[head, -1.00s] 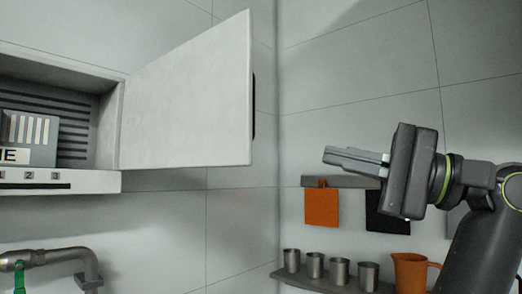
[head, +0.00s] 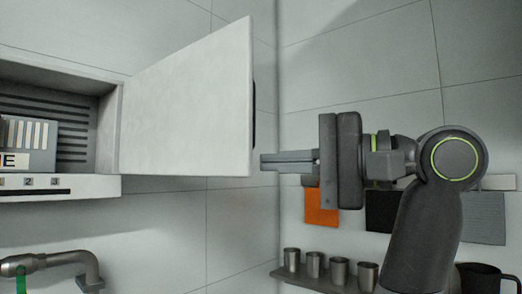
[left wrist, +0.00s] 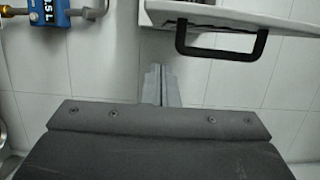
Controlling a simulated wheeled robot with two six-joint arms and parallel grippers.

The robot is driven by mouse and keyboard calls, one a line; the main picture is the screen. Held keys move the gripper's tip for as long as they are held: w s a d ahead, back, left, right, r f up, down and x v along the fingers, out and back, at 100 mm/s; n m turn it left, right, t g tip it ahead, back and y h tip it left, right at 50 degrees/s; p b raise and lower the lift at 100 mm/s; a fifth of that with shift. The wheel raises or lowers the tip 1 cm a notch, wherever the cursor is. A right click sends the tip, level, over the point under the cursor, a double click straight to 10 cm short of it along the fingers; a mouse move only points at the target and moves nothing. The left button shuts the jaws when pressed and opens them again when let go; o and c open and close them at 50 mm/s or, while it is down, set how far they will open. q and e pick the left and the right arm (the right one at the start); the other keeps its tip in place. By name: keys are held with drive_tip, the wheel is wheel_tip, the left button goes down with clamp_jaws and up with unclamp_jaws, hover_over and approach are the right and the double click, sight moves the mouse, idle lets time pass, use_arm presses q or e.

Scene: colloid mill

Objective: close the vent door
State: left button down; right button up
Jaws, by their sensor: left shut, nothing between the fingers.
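The vent door (head: 188,105) is a pale flat panel standing open, swung out from the right side of the wall box (head: 108,132). Its dark handle (head: 253,115) shows as a sliver past the door's free edge. In the left wrist view the black bar handle (left wrist: 222,52) shows fully on the white door (left wrist: 235,16). My left gripper (head: 263,161) is shut and empty, its fingers pointing left, just right of the door's lower free corner. In the left wrist view its fingertips (left wrist: 160,72) lie left of the handle, apart from it. My right gripper is not in view.
Inside the box are dark slats and a grey unit (head: 30,140). A pipe with a green valve handle (head: 21,278) is below. A shelf (head: 310,281) with several metal cups, an orange cloth (head: 321,207) and a dark cloth (head: 380,211) are on the right wall.

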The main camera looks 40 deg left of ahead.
use_arm(q)
drive_tip(key=s+p, duration=0.1)
drive_tip(key=s, duration=0.3)
drive_tip(key=shift+a, duration=0.2)
drive_tip(key=shift+a, duration=0.1)
drive_tip(key=shift+s, duration=0.1)
